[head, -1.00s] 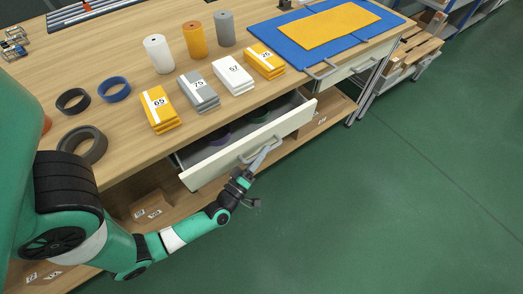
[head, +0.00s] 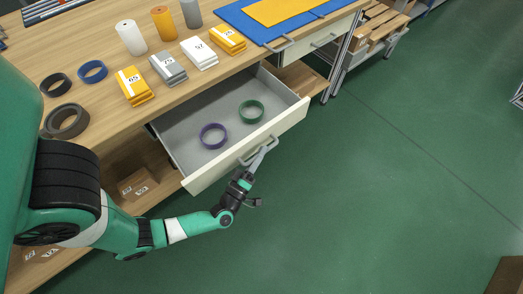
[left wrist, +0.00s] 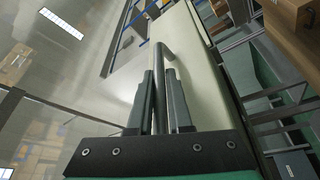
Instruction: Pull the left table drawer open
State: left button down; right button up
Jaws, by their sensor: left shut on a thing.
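The left table drawer (head: 205,178) is pulled well out from under the wooden table. Its grey inside holds a purple ring (head: 213,136) and a green ring (head: 252,111). My right gripper is not in view.
On the table (head: 75,40) are numbered felt packs (head: 133,87), rolls (head: 131,37), dark rings (head: 66,121) and a blue mat (head: 245,28). A second drawer (head: 325,40) at the right is closed. Green floor (head: 380,200) in front is clear.

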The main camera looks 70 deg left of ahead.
pick_arm(q)
jog(key=c, duration=0.8)
grip_release()
jog(key=shift+c, duration=0.2)
jog(key=p+v, duration=0.1)
jog(key=v, duration=1)
jog(key=shift+s+d, duration=0.2)
jog(key=shift+s, duration=0.05)
